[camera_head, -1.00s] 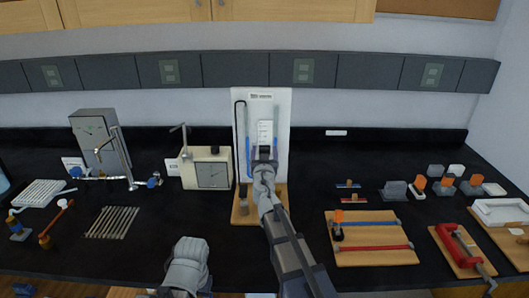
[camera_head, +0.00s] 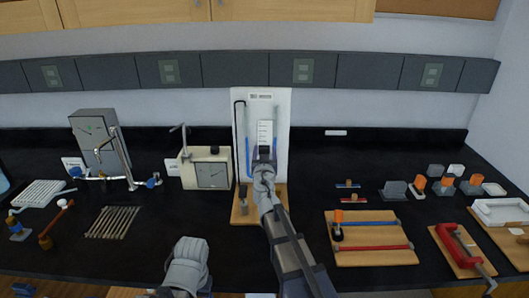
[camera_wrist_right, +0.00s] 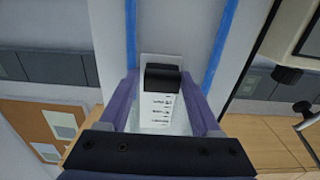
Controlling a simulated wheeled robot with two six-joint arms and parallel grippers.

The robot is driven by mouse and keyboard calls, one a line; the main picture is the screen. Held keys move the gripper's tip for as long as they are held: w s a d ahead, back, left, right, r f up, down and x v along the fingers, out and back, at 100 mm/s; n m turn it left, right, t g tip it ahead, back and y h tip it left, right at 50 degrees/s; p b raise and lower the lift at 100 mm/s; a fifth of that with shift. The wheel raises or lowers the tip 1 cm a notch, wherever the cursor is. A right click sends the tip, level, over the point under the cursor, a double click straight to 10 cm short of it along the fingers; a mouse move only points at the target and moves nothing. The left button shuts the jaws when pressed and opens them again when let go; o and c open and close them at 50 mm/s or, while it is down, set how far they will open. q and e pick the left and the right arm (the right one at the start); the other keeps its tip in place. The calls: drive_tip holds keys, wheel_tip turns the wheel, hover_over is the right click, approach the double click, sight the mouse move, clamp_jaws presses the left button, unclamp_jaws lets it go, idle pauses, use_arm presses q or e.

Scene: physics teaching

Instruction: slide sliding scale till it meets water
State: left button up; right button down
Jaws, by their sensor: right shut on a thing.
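The U-tube board (camera_head: 282,106) stands upright on a wooden base (camera_head: 240,213) near the middle of the bench. Blue water (camera_head: 248,158) shows in its left tube, and two blue columns (camera_wrist_right: 221,45) show in the wrist view. The white sliding scale (camera_head: 264,132) is at the board's middle, between the tubes; its marks (camera_wrist_right: 157,106) and black handle (camera_wrist_right: 163,78) show in the wrist view. My right gripper (camera_head: 264,153) is shut on the scale; its fingers (camera_wrist_right: 160,100) flank the scale, and it hides the scale's lower part in the head view. My left gripper's fingers do not show, only my arm.
A wooden board with red and blue bars (camera_head: 375,256) lies to the right. A red clamp (camera_head: 458,248) is farther right. Bare bench lies just right of the U-tube board.

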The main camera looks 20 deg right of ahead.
drive_tip(key=shift+a+r, duration=0.1)
drive_tip(key=shift+a, duration=0.05)
drive_tip(key=shift+r+p, duration=0.75)
drive_tip(key=shift+p, duration=0.15)
drive_tip(key=shift+f, duration=0.1)
drive_tip(key=shift+c, duration=1.6)
unclamp_jaws()
drive_tip(key=v, duration=0.7)
drive_tip(key=shift+s, duration=0.35)
drive_tip(key=shift+a, duration=0.15)
